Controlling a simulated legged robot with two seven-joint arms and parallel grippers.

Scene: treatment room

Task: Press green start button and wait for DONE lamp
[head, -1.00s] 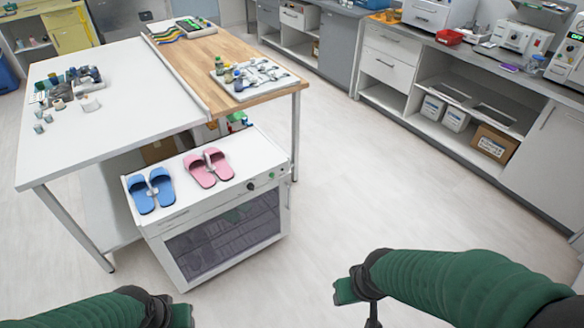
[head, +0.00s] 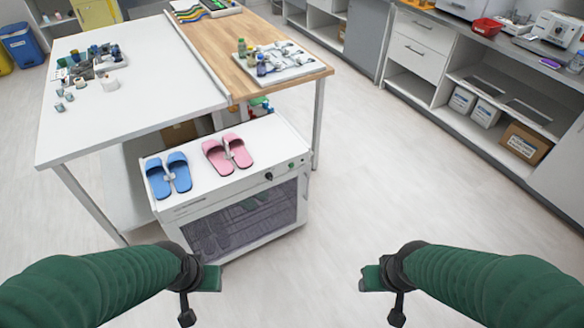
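A white cabinet (head: 187,206) with a dark see-through front door (head: 236,220) stands at the left end of my reach, partly under a table. On the right of its front panel are a small green button (head: 291,165) and a black knob (head: 268,176). I cannot make out a DONE lamp or any lit lamp. My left gripper (head: 210,278) is in front of the cabinet, low in the view, and apart from the button. My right gripper (head: 371,278) is over the floor to the right, also apart from it. Nothing shows in either; their finger gaps are unclear.
Blue slippers (head: 168,175) and pink slippers (head: 227,153) lie on the cabinet top. The table (head: 130,120) behind carries small bottles and a tray (head: 297,69). A counter (head: 490,42) with drawers and boxes runs along the right. The floor (head: 390,170) between is clear.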

